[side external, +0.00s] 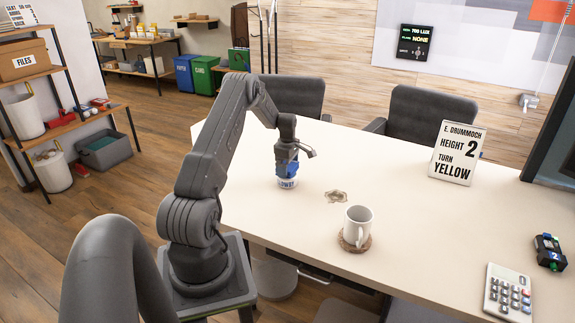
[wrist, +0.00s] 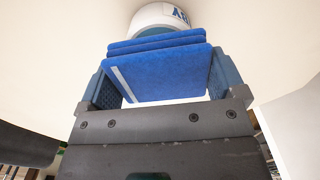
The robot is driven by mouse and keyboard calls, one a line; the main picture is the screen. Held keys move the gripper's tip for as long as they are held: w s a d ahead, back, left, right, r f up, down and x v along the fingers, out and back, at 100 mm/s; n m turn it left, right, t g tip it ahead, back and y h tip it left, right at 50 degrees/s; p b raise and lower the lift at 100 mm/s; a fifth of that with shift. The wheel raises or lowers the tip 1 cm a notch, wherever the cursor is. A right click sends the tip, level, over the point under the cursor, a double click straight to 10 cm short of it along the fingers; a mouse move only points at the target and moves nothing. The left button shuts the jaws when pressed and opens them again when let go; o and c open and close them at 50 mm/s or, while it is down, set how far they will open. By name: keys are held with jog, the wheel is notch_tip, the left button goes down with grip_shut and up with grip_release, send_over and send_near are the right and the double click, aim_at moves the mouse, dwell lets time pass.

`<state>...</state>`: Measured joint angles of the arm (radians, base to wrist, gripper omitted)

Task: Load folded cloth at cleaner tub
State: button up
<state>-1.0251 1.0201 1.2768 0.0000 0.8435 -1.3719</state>
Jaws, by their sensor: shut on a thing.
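My gripper (side external: 288,160) points down over the far-left part of the table. It is shut on a folded blue cloth (wrist: 160,75), whose layers show between the two fingers in the wrist view. The cloth shows as a small blue patch (side external: 286,170) in the side view. The white cleaner tub (side external: 287,184) with blue lettering stands on the table directly below the cloth. In the wrist view the tub (wrist: 148,20) shows just beyond the cloth, which partly hides its opening. I cannot tell whether the cloth touches the tub or reaches inside it.
A white mug (side external: 357,226) stands on a round coaster to the right, near a small brownish patch (side external: 335,196) on the tabletop. A sign (side external: 457,153), a calculator (side external: 508,293) and a small dark device (side external: 549,252) are farther right. Two chairs stand behind the table.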

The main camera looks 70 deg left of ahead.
jog(key=shift+f, duration=0.6)
dwell(1.8)
jog(key=shift+r, duration=3.55)
jog(key=shift+r, duration=0.1)
